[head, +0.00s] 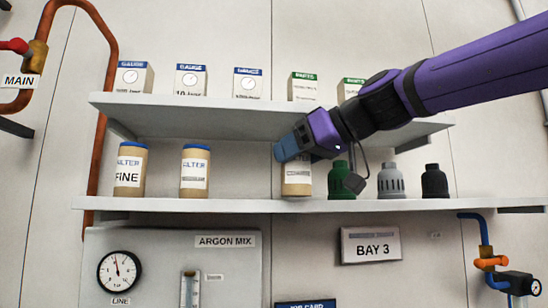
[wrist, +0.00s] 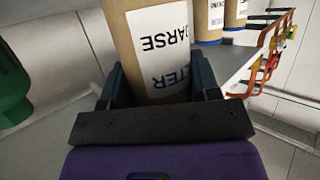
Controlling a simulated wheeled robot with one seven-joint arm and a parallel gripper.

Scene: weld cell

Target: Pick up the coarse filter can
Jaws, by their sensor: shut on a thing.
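The coarse filter can (head: 297,182) is a tan can with a white label, standing on the lower shelf in the head view. My gripper (head: 290,150) comes in from the upper right and covers the can's top. In the wrist view the can (wrist: 155,45) shows its label reading "ARSE" and "TER". The jaws of my gripper (wrist: 158,85) are shut on it, one finger on each side. In the head view the can's base appears at the shelf surface; I cannot tell whether it touches.
The lower shelf (head: 240,206) also holds a fine filter can (head: 130,172), another filter can (head: 195,174) and a green cap (head: 341,180), close to the right of the coarse can. Grey (head: 391,181) and black (head: 434,182) caps stand farther right. The upper shelf (head: 200,118) overhangs with several boxes.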

